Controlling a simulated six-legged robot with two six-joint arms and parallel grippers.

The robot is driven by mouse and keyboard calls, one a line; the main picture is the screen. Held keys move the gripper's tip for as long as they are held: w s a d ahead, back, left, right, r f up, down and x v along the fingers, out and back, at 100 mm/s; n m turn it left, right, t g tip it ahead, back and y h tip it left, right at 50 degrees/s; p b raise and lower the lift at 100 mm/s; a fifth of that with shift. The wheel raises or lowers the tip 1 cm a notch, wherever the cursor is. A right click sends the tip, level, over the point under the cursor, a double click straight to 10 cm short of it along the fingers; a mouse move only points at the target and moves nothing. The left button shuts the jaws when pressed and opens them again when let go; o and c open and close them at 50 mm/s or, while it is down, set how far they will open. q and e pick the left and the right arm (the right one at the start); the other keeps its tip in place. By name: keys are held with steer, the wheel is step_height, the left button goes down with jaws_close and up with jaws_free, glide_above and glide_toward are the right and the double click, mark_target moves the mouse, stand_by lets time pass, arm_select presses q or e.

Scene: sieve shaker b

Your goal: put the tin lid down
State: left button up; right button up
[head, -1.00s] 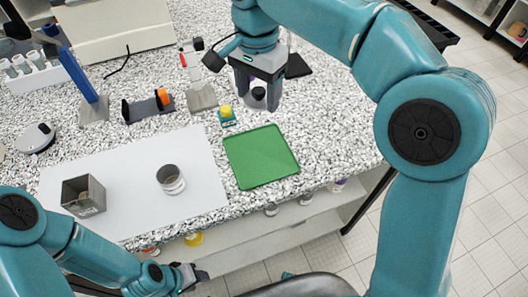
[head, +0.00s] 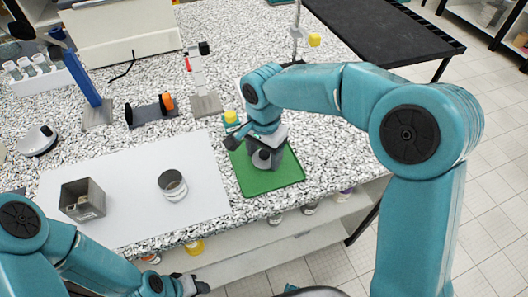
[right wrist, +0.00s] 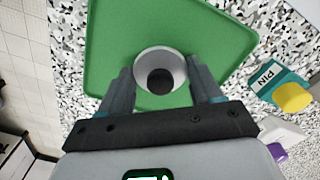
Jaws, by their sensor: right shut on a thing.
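The tin lid (head: 261,164) is a round pale grey disc with a black knob. It is at the green mat (head: 285,176), and in the right wrist view the lid (right wrist: 146,62) sits between my fingers. My right gripper (head: 265,157) is shut on the lid, pointing down over the mat; the right wrist view shows the fingers (right wrist: 160,88) on both sides of it. I cannot tell whether the lid touches the mat. An open metal tin (head: 172,186) stands on the white sheet. My left gripper (head: 196,287) is low at the bottom edge, its jaws unclear.
A square metal box (head: 82,200) stands on the white sheet (head: 130,176). A small teal block with a yellow top (head: 231,117) is just behind the mat. A black and orange device (head: 152,111) and a red-marked stand (head: 203,95) stand further back. The mat's right part is bare.

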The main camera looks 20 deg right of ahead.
mark_target(264, 153)
steer(key=shift+f, duration=0.1)
steer(key=o, duration=1)
steer(key=shift+r, duration=0.35)
step_height(264, 153, up, 12)
steer(key=shift+f+p, duration=0.15)
steer(key=shift+p, duration=0.3)
